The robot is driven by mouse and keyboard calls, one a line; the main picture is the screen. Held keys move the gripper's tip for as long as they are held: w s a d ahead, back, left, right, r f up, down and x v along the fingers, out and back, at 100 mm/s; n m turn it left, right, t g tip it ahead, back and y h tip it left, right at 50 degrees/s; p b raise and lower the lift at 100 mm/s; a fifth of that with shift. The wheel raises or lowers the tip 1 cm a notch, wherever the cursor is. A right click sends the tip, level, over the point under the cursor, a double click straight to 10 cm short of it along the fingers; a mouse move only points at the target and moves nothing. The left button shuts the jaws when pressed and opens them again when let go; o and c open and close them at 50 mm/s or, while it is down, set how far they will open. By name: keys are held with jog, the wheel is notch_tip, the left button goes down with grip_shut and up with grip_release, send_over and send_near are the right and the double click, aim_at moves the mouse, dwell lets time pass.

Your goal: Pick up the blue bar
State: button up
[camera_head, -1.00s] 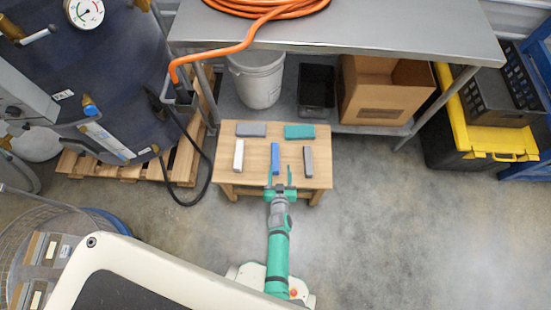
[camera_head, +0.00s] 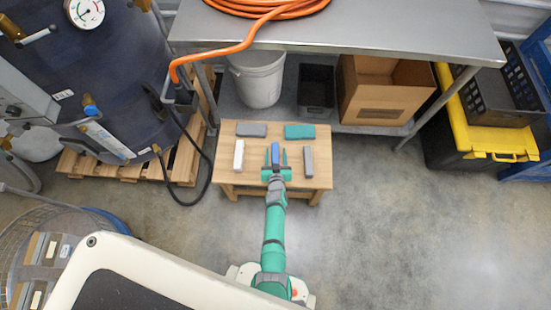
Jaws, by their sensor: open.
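The blue bar (camera_head: 275,151) lies lengthwise near the middle of the small wooden table (camera_head: 256,143). My gripper (camera_head: 275,157) is open, with its green fingers reaching forward, one on each side of the blue bar. The near end of the bar is hidden by the gripper. I cannot tell whether the fingers touch the bar or how high they are above the table.
A white bar (camera_head: 239,155) is to the left and a grey bar (camera_head: 308,161) close to the right. A dark grey block (camera_head: 251,130) and a green block (camera_head: 299,132) lie behind. A metal bench (camera_head: 370,30) stands beyond the table.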

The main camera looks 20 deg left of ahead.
aim_at(275, 151)
jog(key=shift+x, duration=2.3)
jog(key=shift+a+r, duration=0.15)
jog(key=shift+c, duration=0.3)
jog(key=c, duration=1.2)
jog(key=shift+o, duration=0.2)
jog(key=shift+r, duration=0.1)
